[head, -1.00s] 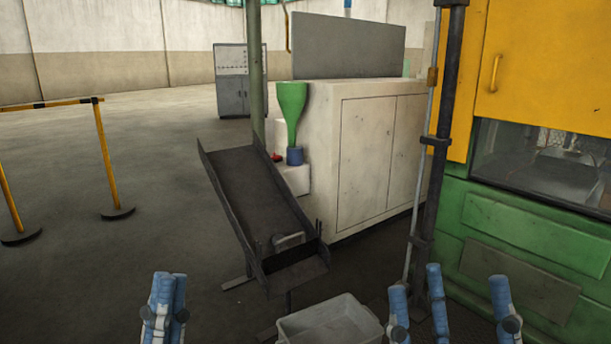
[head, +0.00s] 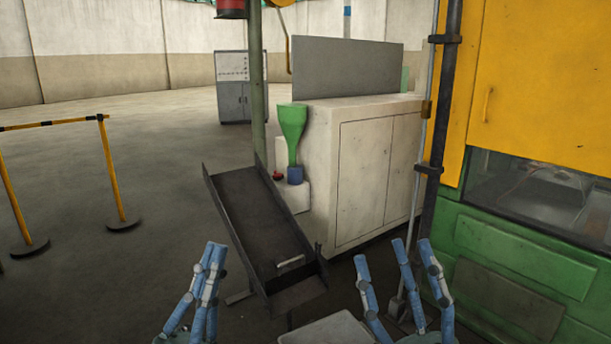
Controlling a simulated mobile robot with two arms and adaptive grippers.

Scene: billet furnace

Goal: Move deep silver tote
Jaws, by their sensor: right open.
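The silver-grey tote (head: 335,331) shows at the bottom middle of the head view. The frame's lower edge cuts it off, so most of it is out of sight. My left gripper (head: 212,252) is to the left of the tote, with its blue fingers pointing up. Its fingers overlap in this view, so its opening cannot be judged. My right gripper (head: 394,255) is to the right of the tote, with its blue fingers spread apart and nothing between them. Neither gripper is seen holding the tote.
A dark sloping chute (head: 255,215) with a small grey piece (head: 290,263) near its lower end stands beyond the tote. A pale cabinet (head: 365,175) is behind it. A green and yellow machine (head: 530,240) stands right. A yellow barrier (head: 110,175) is left. Floor between is open.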

